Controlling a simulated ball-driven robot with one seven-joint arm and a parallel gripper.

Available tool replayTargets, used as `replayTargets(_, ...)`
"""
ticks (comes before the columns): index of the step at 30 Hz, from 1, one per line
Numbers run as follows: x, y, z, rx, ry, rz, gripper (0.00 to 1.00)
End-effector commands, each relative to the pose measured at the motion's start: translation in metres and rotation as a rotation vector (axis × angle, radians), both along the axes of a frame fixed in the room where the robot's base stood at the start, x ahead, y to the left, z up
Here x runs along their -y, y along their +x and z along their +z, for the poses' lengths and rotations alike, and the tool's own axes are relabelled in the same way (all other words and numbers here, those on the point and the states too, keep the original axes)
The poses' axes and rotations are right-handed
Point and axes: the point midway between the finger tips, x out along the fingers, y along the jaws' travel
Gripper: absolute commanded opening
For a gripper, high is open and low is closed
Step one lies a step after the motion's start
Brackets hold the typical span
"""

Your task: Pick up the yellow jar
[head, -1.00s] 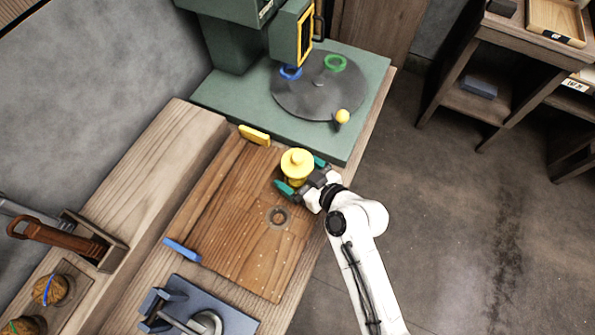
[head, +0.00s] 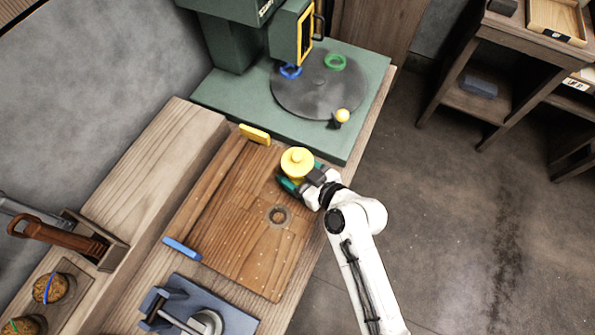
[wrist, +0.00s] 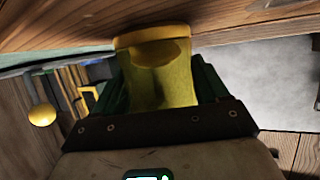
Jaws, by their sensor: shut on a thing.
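The yellow jar (head: 297,160), with a round knob on its lid, stands upright at the far right part of the wooden board (head: 235,205). My gripper (head: 299,178) reaches it from the right and its green fingers are shut around the jar's sides. In the wrist view the jar (wrist: 160,80) fills the space between the two green fingers of my gripper (wrist: 162,92). I cannot tell whether the jar's base still touches the board.
A yellow block (head: 255,134) and a blue block (head: 182,249) edge the board. A blue-grey fixture (head: 190,308) is in front.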

Motion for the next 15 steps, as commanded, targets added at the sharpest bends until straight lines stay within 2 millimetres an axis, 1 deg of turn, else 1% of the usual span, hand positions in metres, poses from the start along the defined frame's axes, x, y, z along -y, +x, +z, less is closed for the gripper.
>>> replayTargets(10,0.0,0.001,0.004,0.002,0.001,-0.001,0.28)
replayTargets(13,0.0,0.001,0.01,0.003,0.002,0.0,0.28)
replayTargets(15,0.0,0.001,0.019,0.005,0.002,0.0,0.28)
